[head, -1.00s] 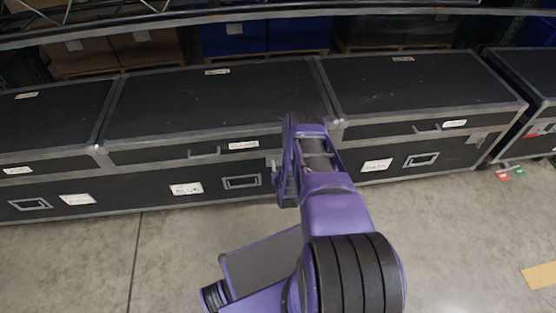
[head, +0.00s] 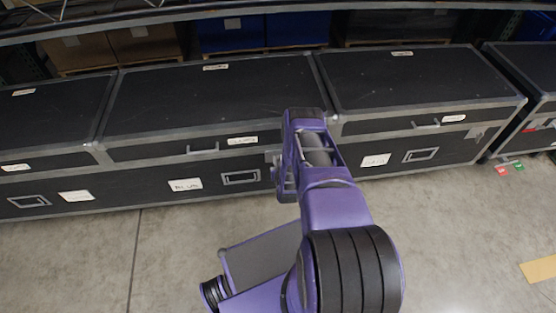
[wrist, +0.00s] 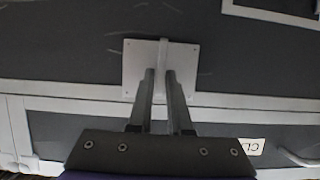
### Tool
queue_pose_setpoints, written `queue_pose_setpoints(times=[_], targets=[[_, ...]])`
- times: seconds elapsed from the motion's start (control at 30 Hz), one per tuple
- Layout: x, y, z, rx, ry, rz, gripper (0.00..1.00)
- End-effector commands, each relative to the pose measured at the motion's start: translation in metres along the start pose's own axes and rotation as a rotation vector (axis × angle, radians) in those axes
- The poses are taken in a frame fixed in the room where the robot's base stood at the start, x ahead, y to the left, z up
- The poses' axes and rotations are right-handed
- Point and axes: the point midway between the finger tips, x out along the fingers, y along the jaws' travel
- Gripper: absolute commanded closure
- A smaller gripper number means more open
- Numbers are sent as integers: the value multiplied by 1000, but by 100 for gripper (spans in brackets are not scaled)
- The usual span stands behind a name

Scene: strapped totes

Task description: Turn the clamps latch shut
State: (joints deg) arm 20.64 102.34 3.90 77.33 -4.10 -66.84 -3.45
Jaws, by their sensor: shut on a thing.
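The latch shows in the wrist view as a pale square plate (wrist: 133,69) with a narrow upright tab (wrist: 163,52) standing out from it. It sits on the front of the middle black case (head: 215,105), by the seam between lid and body. My gripper (wrist: 160,82) is shut on the tab, with one finger on each side. The fingers hide the tab's lower part. In the head view my purple wrist hides most of the latch, and the fingertips cannot be made out. A white label (wrist: 248,145) lies beside my gripper in the wrist view; its lettering is only partly readable.
Similar black cases stand close on both sides, one at right (head: 420,85) and one at left (head: 40,120). A lid handle (head: 203,150) sticks out left of my gripper. A shelf rail (head: 200,15) runs above.

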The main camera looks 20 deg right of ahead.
Motion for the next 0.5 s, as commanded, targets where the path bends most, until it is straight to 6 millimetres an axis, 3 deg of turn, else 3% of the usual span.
queue_pose_setpoints(times=[0.5], targets=[[1,8,0,284,3,-115,100]])
